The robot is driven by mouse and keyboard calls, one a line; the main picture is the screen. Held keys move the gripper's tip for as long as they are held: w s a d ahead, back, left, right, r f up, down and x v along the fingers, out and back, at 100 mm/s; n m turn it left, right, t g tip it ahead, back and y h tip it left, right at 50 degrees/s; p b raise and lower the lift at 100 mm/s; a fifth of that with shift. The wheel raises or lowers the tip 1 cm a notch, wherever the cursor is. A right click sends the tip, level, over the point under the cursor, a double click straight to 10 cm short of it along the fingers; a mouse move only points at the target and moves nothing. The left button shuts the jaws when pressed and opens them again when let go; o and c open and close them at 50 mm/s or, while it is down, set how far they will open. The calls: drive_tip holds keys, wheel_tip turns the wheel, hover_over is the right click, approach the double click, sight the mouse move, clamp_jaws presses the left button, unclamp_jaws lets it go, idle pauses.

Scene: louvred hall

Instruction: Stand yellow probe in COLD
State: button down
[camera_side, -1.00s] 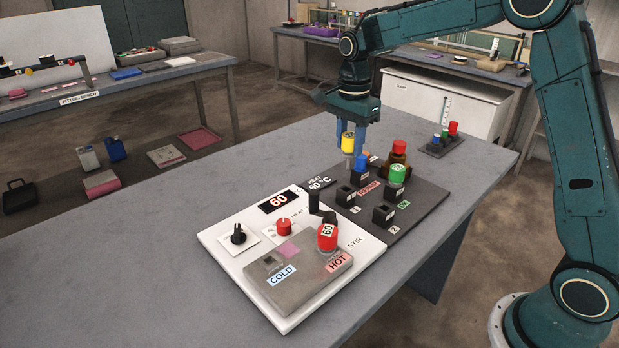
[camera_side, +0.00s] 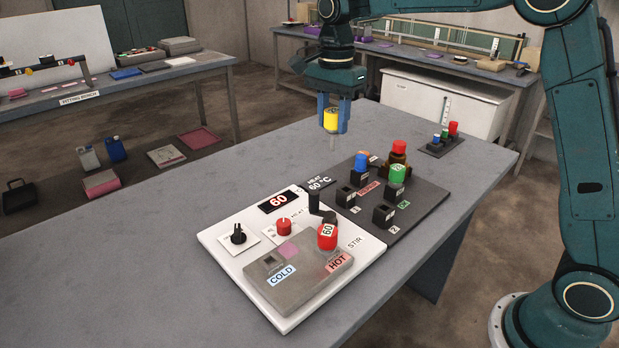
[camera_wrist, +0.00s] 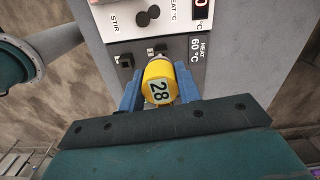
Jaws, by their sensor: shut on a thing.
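The yellow probe (camera_side: 331,121) hangs upright in my gripper (camera_side: 333,115), its thin metal stem pointing down, above and behind the white hotplate unit. In the wrist view the yellow probe (camera_wrist: 159,83) shows the number 28 between the two blue fingers of my gripper (camera_wrist: 160,90). The grey block (camera_side: 300,283) on the white unit bears the COLD label (camera_side: 283,275) at left and the HOT label (camera_side: 338,261) at right. A small dark square socket (camera_side: 270,261) lies behind COLD, with nothing in it. A red probe marked 60 (camera_side: 327,236) stands at HOT.
The dark rack (camera_side: 428,203) holds a blue-capped probe (camera_side: 361,162), a green-capped one (camera_side: 397,174) and empty holders (camera_side: 384,216). A brown bottle with a red cap (camera_side: 398,152) stands behind. The table's left is clear.

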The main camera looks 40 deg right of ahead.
drive_tip(key=s+a+n, duration=0.1)
drive_tip(key=a+n, duration=0.1)
drive_tip(key=a, duration=0.9)
drive_tip(key=n, duration=0.3)
hover_over(271, 269)
drive_tip(key=w, duration=0.2)
drive_tip(key=shift+s+d+f, duration=0.1)
drive_tip(key=shift+d+f, duration=0.05)
drive_tip(key=shift+f, duration=0.7)
drive_tip(key=shift+d+f, duration=0.2)
drive_tip(key=shift+f, duration=0.65)
drive_tip(key=shift+s+d+f, duration=0.1)
drive_tip(key=shift+d+f, duration=0.05)
drive_tip(key=shift+f, duration=0.7)
drive_tip(key=shift+f, duration=0.1)
wheel_tip(271, 269, down, 7)
drive_tip(key=shift+r, duration=0.2)
drive_tip(key=shift+f, duration=2.1)
drive_tip(key=c, duration=0.9)
unclamp_jaws()
